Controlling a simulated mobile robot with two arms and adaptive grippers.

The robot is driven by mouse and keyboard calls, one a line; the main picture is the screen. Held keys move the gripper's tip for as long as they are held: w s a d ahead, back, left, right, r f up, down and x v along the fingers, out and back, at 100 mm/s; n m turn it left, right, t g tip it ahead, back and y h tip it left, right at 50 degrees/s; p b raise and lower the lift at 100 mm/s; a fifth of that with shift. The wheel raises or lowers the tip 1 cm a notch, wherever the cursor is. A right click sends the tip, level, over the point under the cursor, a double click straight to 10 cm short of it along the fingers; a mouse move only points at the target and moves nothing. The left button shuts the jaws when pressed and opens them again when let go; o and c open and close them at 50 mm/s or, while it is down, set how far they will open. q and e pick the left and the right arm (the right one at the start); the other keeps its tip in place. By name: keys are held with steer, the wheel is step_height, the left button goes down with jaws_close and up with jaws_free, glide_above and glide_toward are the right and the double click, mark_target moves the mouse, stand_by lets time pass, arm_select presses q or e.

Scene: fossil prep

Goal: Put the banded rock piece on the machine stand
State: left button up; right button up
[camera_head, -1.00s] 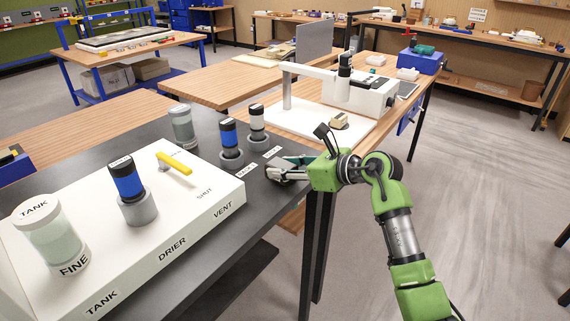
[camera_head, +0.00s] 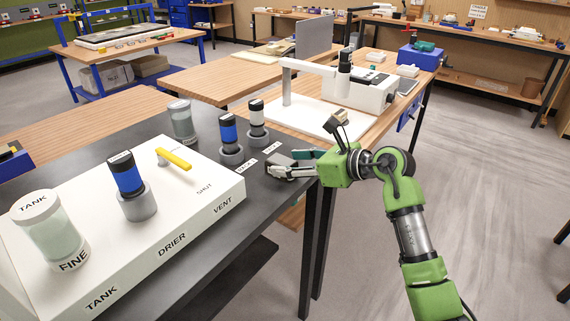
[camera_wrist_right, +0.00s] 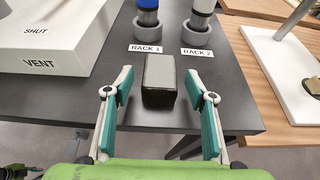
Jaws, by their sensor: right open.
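A small dark grey block (camera_wrist_right: 160,80) with a lighter top lies on the black bench top near its edge, between the open fingers in the right wrist view. It may be the rock piece, but I cannot make out bands. My right gripper (camera_wrist_right: 160,112) is open, with a teal-padded finger on each side of the block and gaps to both. In the head view the gripper (camera_head: 292,164) is low at the bench's right edge and partly hides the block. The white machine (camera_head: 358,88) has a white base plate (camera_head: 298,116). My left gripper is out of view.
Rack 1 (camera_head: 231,153) and rack 2 (camera_head: 257,138) hold bottles just beyond the grey block. The white drier box (camera_head: 190,215) stands to the left. Floor on the right is clear.

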steer(key=b+v, duration=0.1)
steer(key=v, duration=0.9)
steer(key=shift+f, duration=0.15)
